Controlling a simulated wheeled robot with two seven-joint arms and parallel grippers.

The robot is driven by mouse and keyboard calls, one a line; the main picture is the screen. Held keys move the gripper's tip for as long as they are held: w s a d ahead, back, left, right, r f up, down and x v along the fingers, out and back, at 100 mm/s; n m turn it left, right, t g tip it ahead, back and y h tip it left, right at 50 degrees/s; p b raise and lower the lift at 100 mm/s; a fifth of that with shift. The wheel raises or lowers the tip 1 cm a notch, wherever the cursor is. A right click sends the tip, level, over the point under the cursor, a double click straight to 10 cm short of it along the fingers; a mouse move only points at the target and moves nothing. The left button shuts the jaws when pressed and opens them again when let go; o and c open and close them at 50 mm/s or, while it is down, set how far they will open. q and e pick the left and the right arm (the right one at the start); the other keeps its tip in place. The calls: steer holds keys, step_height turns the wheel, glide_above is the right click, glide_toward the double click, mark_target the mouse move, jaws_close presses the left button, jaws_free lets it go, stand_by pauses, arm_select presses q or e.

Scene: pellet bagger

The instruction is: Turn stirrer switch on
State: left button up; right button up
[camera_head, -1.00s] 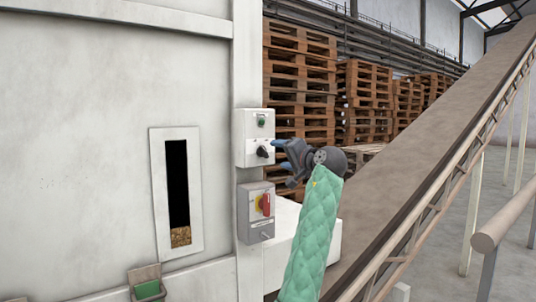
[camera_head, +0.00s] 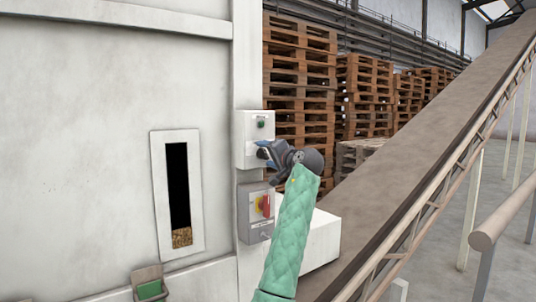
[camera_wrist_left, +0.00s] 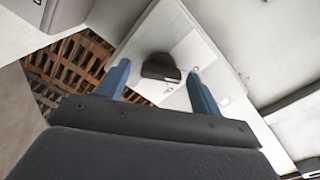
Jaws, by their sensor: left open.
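In the left wrist view the black knob (camera_wrist_left: 161,67) lies between the two open blue fingers, with a gap on either side. My right gripper is not in view.
A tall slotted window (camera_head: 197,190) and a green-fronted holder (camera_head: 150,289) are on the machine to the left. Pallets (camera_head: 299,70) and a sloping conveyor (camera_head: 430,140) are to the right.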

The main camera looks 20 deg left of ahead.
arm_select(q)
steer(key=c, duration=1)
